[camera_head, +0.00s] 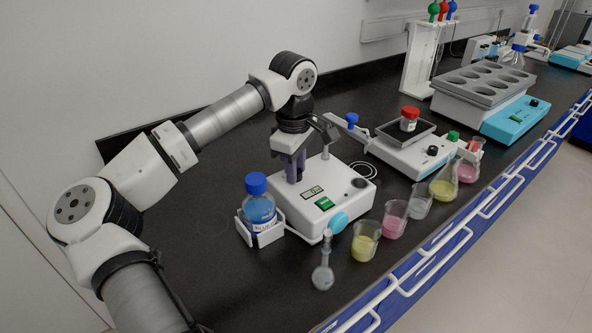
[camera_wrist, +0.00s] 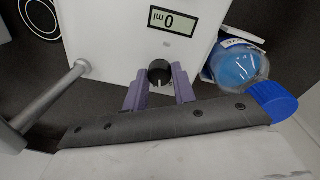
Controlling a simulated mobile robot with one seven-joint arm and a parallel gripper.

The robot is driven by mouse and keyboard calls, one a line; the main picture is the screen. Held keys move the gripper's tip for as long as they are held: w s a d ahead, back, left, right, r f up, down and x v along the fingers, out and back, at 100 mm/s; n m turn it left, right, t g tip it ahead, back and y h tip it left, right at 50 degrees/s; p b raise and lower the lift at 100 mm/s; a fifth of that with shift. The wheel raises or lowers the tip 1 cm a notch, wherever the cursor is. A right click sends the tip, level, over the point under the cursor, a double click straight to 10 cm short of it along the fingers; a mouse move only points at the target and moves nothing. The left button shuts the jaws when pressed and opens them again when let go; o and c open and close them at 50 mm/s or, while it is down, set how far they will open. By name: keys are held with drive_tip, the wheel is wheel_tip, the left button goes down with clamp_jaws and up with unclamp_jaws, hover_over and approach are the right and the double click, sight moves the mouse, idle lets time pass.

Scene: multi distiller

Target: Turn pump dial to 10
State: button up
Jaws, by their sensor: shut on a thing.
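In the wrist view the display (camera_wrist: 174,21) reads "0 ml", upside down. The black pump dial (camera_wrist: 159,71) sits on the box top between the purple fingers of my gripper (camera_wrist: 158,82). My gripper (camera_head: 293,176) points down over the box and is shut on the dial. In the head view the fingers hide the dial.
A blue-capped bottle (camera_head: 259,206) in a white holder stands close to the box. A round flask (camera_head: 323,276) and several beakers (camera_head: 366,240) line the front. A metal post (camera_wrist: 55,92) rises beside my gripper. A balance-like device (camera_head: 412,150) stands behind, to the right.

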drive_tip(key=shift+m, duration=1.3)
drive_tip(key=o, duration=1)
drive_tip(key=shift+r+b, duration=0.15)
drive_tip(key=shift+b, duration=0.15)
drive_tip(key=r, duration=1.3)
drive_tip(key=shift+s+a+r+b, duration=0.25)
drive_tip(key=shift+r+b, duration=0.05)
drive_tip(key=shift+b, duration=0.1)
